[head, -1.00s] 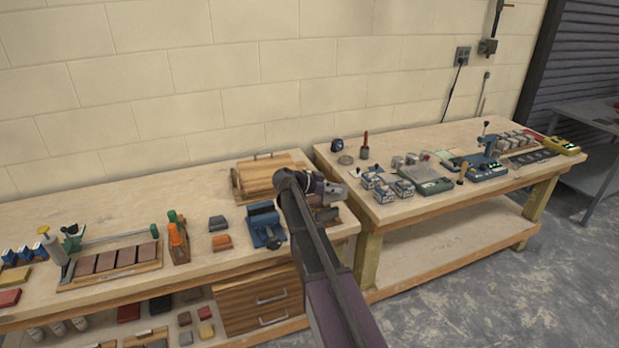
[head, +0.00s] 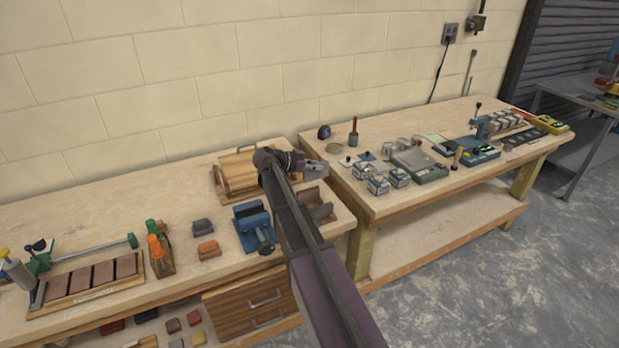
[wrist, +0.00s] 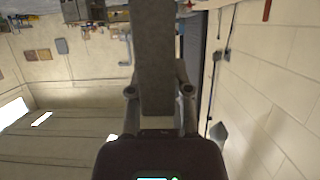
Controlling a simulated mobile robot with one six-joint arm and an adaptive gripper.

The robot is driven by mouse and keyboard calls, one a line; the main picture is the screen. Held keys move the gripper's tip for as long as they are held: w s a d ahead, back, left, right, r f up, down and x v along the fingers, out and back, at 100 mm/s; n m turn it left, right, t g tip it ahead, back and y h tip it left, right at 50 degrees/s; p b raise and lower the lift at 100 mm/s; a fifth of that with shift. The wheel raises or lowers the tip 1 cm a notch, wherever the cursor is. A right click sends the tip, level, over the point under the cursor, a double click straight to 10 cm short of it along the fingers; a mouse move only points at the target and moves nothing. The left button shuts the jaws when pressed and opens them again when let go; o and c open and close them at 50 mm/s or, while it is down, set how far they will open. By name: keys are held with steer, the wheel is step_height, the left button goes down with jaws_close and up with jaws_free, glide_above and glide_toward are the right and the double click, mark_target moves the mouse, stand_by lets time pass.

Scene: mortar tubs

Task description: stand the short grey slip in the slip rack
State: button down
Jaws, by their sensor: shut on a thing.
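My gripper (head: 314,170) is above the right end of the left bench in the head view. In the wrist view my gripper (wrist: 158,98) is shut on a dark grey, flat slip (wrist: 157,45), which sticks out beyond the fingers. Its far end runs out of the top of that view. In the head view the slip is too small to tell apart from the gripper. I cannot tell for sure which thing is the slip rack. A small brown wooden holder (head: 312,192) stands below the gripper, partly hidden by my arm.
The left bench carries a wooden board with a handle (head: 232,180), a blue vise (head: 252,226), grey and orange blocks (head: 207,249), a holder with coloured handles (head: 163,262) and a tray of brown tiles (head: 72,298). The right bench (head: 375,206) holds several tins and devices.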

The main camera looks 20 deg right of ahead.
mark_target(313, 179)
steer(key=shift+a, duration=0.2)
steer(key=shift+f+b, duration=0.5)
step_height(313, 179, down, 4)
steer(key=b, duration=0.4)
steer(key=shift+f, duration=0.2)
steer(key=shift+f+b, duration=0.1)
steer(key=shift+b, duration=0.25)
steer(key=shift+f+b, duration=2.1)
steer(key=shift+f, duration=0.05)
steer(key=shift+f+b, duration=0.4)
steer(key=shift+b, duration=0.05)
steer(key=shift+f+b, duration=0.7)
steer(key=shift+f+b, duration=0.3)
